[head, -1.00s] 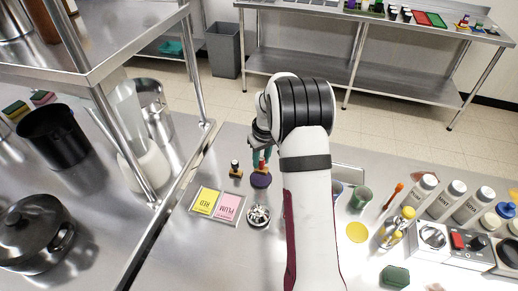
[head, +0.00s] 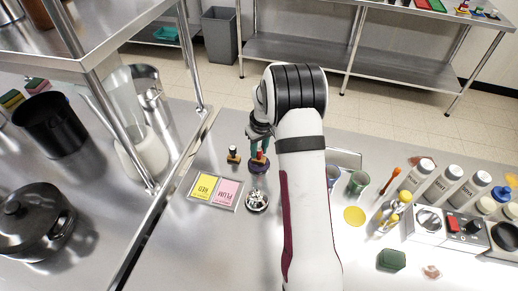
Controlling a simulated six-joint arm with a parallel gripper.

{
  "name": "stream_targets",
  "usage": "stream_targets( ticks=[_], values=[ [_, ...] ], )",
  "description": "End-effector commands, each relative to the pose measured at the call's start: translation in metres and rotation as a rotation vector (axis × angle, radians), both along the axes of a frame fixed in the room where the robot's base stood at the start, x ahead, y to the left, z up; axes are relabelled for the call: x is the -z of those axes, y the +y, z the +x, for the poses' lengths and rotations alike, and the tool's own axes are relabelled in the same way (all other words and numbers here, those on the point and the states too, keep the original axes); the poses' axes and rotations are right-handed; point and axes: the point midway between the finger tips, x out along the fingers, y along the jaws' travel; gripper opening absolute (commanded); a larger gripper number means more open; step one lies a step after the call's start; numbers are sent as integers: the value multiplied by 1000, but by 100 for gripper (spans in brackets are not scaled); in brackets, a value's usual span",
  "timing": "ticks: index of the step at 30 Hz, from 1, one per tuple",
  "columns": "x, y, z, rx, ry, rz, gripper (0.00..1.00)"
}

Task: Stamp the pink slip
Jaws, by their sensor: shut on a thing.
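The pink slip (head: 229,192), marked PLUM, lies flat beside a yellow slip (head: 205,187), marked RED, on a shallow tray. My gripper (head: 260,148) has teal fingers and points down behind the pink slip, to its right. It is shut on a small stamp with a red part on its handle (head: 259,156). The stamp is at a round dark purple pad (head: 258,168); I cannot tell whether its face touches the pad. A second stamp (head: 234,155) with a dark top stands upright just left of my gripper.
A round shiny metal item (head: 257,201) stands just right of the pink slip. A shelf post (head: 127,130) rises on the left. Green cups (head: 357,182), bottles (head: 443,187) and a control box (head: 455,232) crowd the right. The counter in front of the slips is clear.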

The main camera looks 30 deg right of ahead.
Motion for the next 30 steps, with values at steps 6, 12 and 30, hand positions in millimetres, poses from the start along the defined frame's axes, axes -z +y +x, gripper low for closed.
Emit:
stream_targets(
  ticks=[6,12,30],
  values=[
    [2,0,0,0,0,0,0],
    [5,0,0,0,0,0,0],
    [10,0,0,0,0,0,0]
  ],
)
